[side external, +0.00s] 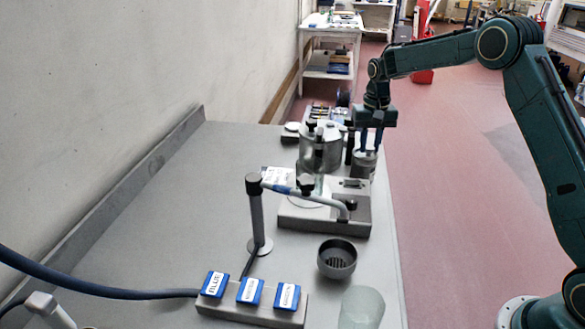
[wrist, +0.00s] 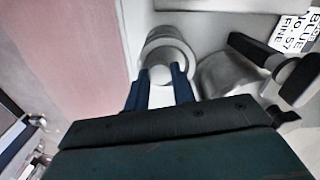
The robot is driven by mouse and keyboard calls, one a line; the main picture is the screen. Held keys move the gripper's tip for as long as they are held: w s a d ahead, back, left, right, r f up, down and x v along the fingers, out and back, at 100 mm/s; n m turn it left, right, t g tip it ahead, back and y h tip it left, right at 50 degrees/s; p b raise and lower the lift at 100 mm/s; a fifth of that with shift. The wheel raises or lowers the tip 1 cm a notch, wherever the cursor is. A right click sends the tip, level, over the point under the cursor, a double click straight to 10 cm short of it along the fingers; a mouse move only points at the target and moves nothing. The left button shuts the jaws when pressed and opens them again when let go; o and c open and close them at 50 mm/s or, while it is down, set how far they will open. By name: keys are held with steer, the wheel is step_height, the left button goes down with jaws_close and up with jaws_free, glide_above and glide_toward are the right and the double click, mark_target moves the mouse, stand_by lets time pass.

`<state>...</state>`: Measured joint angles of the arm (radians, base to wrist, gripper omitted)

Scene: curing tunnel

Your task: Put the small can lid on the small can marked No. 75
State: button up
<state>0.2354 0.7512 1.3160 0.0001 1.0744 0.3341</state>
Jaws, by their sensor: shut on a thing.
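My gripper (side external: 371,138) is low at the far right edge of the bench, pointing down, its blue fingers shut on a small pale round piece, which looks like the small can lid (wrist: 161,74). In the wrist view the gripper (wrist: 163,80) has this piece between its fingertips, over a grey round can (wrist: 165,42) with a wide rim. The can (side external: 364,163) also shows below the fingers in the side view. I cannot see a number on it, nor tell whether the lid touches it.
A larger metal pot (side external: 319,150) with dark clamps stands close left of the can. A grey fixture (side external: 325,215), a post with an arm (side external: 256,215), a dark cup (side external: 337,259) and blue-labelled blocks (side external: 250,290) stand nearer. The bench's left is clear.

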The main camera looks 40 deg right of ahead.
steer(key=o, duration=1.5)
steer(key=shift+r, duration=0.15)
steer(key=shift+r, duration=3.4)
